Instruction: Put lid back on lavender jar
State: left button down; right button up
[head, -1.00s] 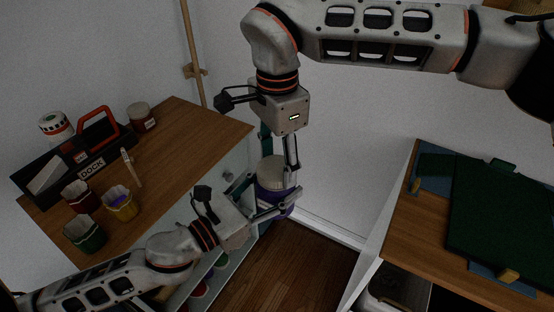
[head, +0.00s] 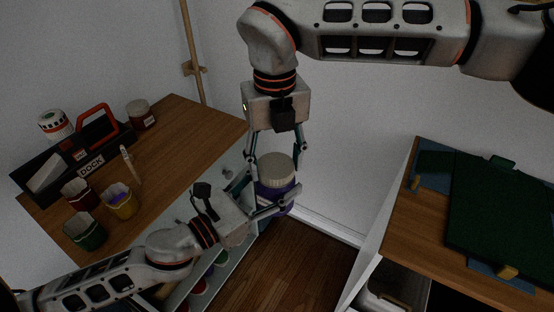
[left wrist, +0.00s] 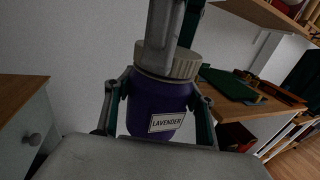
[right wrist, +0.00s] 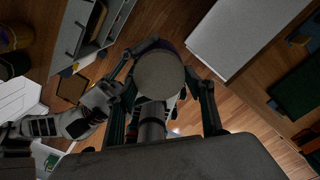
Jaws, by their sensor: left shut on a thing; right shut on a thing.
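The lavender jar (head: 274,198) is a purple round jar, held upright in front of the desk side. Its white label (left wrist: 166,123) reads LAVENDER in the left wrist view. My left gripper (head: 272,204) is shut around the jar body. The ribbed cream lid (head: 277,168) sits on top of the jar, level, with no gap that I can see. My right gripper (head: 274,170) points down from above, shut on the lid with a finger at either side. The lid's flat top (right wrist: 160,75) fills the space between those fingers in the right wrist view.
The wooden desk (head: 185,140) at left holds a dark tool caddy (head: 75,160) with a red handle, a brown jar (head: 141,114) and several paint cups. A second desk (head: 400,235) with a green mat stands at right. Open floor (head: 290,265) lies between.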

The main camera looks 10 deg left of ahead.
jog(key=m, duration=0.4)
jog(key=shift+a, duration=0.15)
jog(key=o, duration=0.9)
jog(key=shift+r, duration=0.1)
notch_tip(320, 180, up, 12)
